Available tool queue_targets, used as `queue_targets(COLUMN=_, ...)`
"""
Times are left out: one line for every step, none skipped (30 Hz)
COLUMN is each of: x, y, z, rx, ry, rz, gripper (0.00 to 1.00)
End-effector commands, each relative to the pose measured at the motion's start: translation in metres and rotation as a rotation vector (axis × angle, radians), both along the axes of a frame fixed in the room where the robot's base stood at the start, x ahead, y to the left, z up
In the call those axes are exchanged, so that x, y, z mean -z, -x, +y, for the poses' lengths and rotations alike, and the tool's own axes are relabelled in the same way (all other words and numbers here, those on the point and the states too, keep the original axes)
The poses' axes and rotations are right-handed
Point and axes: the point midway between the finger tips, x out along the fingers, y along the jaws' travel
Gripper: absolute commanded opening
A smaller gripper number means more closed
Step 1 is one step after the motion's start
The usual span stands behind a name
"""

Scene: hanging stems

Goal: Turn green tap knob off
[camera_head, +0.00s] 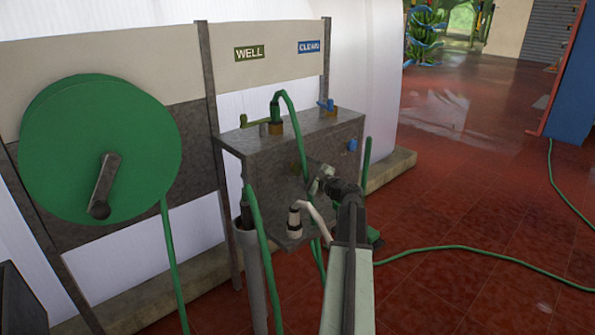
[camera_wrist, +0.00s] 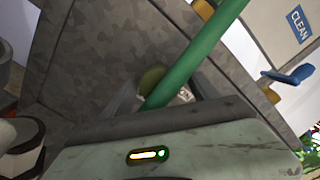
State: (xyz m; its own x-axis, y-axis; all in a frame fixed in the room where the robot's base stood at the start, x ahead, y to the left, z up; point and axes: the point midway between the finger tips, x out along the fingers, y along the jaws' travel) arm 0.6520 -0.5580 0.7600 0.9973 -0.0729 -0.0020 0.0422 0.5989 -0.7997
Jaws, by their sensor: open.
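An olive-green round knob (camera_wrist: 152,78) shows in the wrist view against the mottled grey face of the tap box. The green hose crosses in front of part of it. My gripper (camera_wrist: 158,95) is open, with its fingertips around the lower part of the knob in the picture; I cannot tell whether they touch it. A green lever (camera_head: 256,123) sits on the brass tap on top of the box, under the WELL sign (camera_head: 250,53).
A green hose (camera_head: 297,130) runs from the top tap down past the box front, close to my gripper. A blue lever (camera_head: 325,105) and a blue knob (camera_head: 352,145) are on the right. A pale pipe (camera_head: 296,215) and a large green reel (camera_head: 95,150) are nearby.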

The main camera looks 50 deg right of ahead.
Motion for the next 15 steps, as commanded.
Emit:
queue_targets(x=0.000, y=0.001, z=0.000, rx=0.000, ry=0.000, rz=0.000, gripper=0.69)
queue_targets(x=0.000, y=0.002, z=0.000, rx=0.000, ry=0.000, rz=0.000, gripper=0.69)
queue_targets(x=0.000, y=0.006, z=0.001, rx=0.000, ry=0.000, rz=0.000, gripper=0.69)
queue_targets(x=0.000, y=0.010, z=0.001, rx=0.000, ry=0.000, rz=0.000, gripper=0.69)
queue_targets(x=0.000, y=0.015, z=0.002, rx=0.000, ry=0.000, rz=0.000, gripper=0.69)
queue_targets(x=0.000, y=0.023, z=0.003, rx=0.001, ry=0.000, rz=0.000, gripper=0.69)
queue_targets(x=0.000, y=0.030, z=0.003, rx=0.003, ry=0.000, rz=0.000, gripper=0.69)
queue_targets(x=0.000, y=0.036, z=0.004, rx=0.002, ry=0.000, rz=0.000, gripper=0.69)
queue_targets(x=0.000, y=0.044, z=0.005, rx=0.001, ry=0.000, rz=0.000, gripper=0.69)
queue_targets(x=0.000, y=0.050, z=0.005, rx=0.003, ry=0.000, rz=0.000, gripper=0.69)
queue_targets(x=0.000, y=0.056, z=0.005, rx=0.003, ry=0.000, rz=0.000, gripper=0.69)
queue_targets(x=0.000, y=0.062, z=0.006, rx=0.001, ry=0.000, rz=0.000, gripper=0.69)
queue_targets(x=0.000, y=0.066, z=0.006, rx=0.001, ry=0.000, rz=0.000, gripper=0.69)
queue_targets(x=0.000, y=0.069, z=0.006, rx=0.001, ry=0.000, rz=0.000, gripper=0.69)
queue_targets(x=0.000, y=0.073, z=0.006, rx=0.001, ry=0.000, rz=0.000, gripper=0.69)
